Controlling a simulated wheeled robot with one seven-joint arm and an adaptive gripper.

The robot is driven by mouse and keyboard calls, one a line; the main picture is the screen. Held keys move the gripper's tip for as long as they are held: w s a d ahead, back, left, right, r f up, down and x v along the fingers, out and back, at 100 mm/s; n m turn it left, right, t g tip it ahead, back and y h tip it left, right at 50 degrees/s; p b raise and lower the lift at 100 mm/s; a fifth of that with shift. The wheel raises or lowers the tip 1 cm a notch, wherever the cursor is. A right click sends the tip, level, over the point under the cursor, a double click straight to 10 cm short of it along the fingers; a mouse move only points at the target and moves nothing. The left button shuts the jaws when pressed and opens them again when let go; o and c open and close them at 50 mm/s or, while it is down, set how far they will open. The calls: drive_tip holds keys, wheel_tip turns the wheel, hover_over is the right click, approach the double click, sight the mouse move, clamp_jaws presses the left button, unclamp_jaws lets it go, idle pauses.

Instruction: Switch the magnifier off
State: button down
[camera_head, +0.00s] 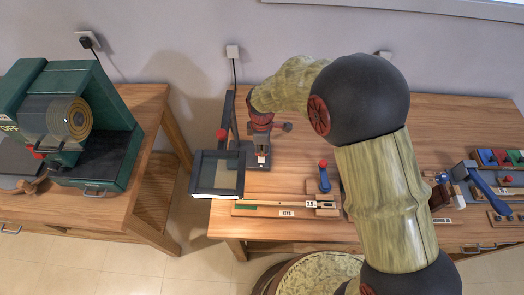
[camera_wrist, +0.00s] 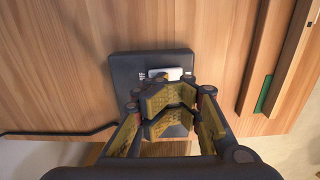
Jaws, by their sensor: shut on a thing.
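The magnifier has a dark square-framed lens (camera_head: 217,173) at the left end of the long workbench, with a bright white strip along its lower edge. Its dark base (camera_head: 247,163) stands on the bench to the right of the lens. In the wrist view the base (camera_wrist: 125,75) is a dark square plate with a white label or plate on it. My gripper (camera_head: 262,150) points down at the base; in the wrist view its yellow-padded fingers (camera_wrist: 168,112) are close together over the plate. They are shut on the magnifier's switch, which the fingers largely hide.
A red-topped blue lever (camera_head: 324,178) and a slider board labelled KEYS (camera_head: 287,212) are to the right on the workbench (camera_head: 290,160). A green machine (camera_head: 90,120) stands on the left table. A cable (camera_wrist: 60,132) runs from the base. A round stool (camera_head: 318,275) is in front.

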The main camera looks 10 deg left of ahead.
drive_tip(key=shift+f, duration=0.4)
idle(0.8)
drive_tip(key=shift+s, duration=0.75)
drive_tip(key=shift+r+p, duration=0.5)
drive_tip(key=shift+r, duration=0.05)
wheel_tip(320, 180, up, 13)
drive_tip(key=s+p, duration=0.2)
drive_tip(key=p, duration=0.2)
drive_tip(key=shift+s+f, duration=0.15)
drive_tip(key=shift+s, duration=0.05)
drive_tip(key=shift+d, duration=0.1)
